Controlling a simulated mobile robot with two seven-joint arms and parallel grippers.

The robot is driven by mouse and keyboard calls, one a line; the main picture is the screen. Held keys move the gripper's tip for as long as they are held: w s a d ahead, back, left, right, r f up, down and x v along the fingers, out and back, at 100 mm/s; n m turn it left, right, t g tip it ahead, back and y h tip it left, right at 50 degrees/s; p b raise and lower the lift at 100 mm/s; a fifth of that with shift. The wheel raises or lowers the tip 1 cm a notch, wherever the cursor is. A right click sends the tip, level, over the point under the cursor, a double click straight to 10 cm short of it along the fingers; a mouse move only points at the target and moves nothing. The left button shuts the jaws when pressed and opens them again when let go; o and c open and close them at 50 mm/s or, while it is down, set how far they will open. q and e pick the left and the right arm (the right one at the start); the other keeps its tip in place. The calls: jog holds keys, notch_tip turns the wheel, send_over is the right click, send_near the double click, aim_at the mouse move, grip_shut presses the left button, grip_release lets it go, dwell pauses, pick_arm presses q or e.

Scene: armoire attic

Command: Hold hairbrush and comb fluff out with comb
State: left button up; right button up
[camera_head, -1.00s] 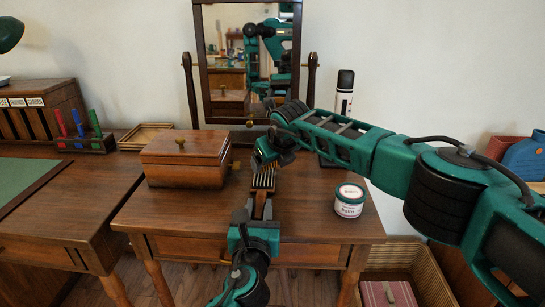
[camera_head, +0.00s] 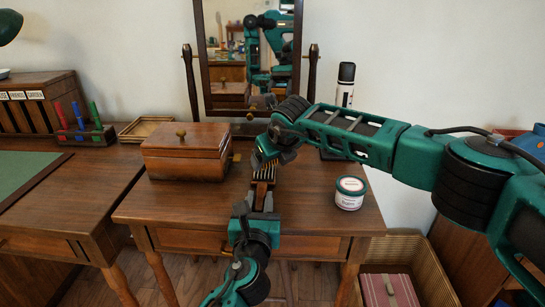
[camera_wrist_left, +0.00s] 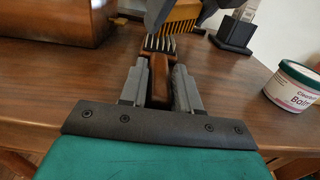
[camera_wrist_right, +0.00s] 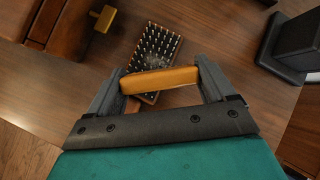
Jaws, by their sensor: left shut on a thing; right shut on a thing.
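The hairbrush (camera_wrist_right: 166,45) has a wooden back and handle with pale-tipped bristles; its handle (camera_wrist_left: 158,78) points toward me. My left gripper (camera_head: 263,203) is shut on the handle and holds it above the dressing table's front. Greyish fluff (camera_wrist_right: 152,57) lies among the bristles. My right gripper (camera_head: 272,158) is shut on the amber comb (camera_wrist_right: 160,79), which also shows in the left wrist view (camera_wrist_left: 180,18). The comb is over the end of the bristles; I cannot tell whether its teeth touch them. In the head view the right gripper partly hides the brush head.
A wooden box (camera_head: 185,165) with a brass knob stands left of the brush. A balm jar (camera_head: 350,194) stands right. A black holder with a bottle (camera_head: 345,85) and a mirror (camera_head: 204,70) are behind. A basket (camera_head: 405,250) stands below right.

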jog(key=shift+w, duration=1.55)
jog(key=shift+r, duration=0.1)
jog(key=shift+r, duration=3.45)
jog(key=d+r, duration=0.3)
jog(key=d, duration=0.6)
jog(key=shift+a+f, duration=4.4)
jog(key=shift+a, duration=0.15)
jog(key=shift+f, duration=0.7)
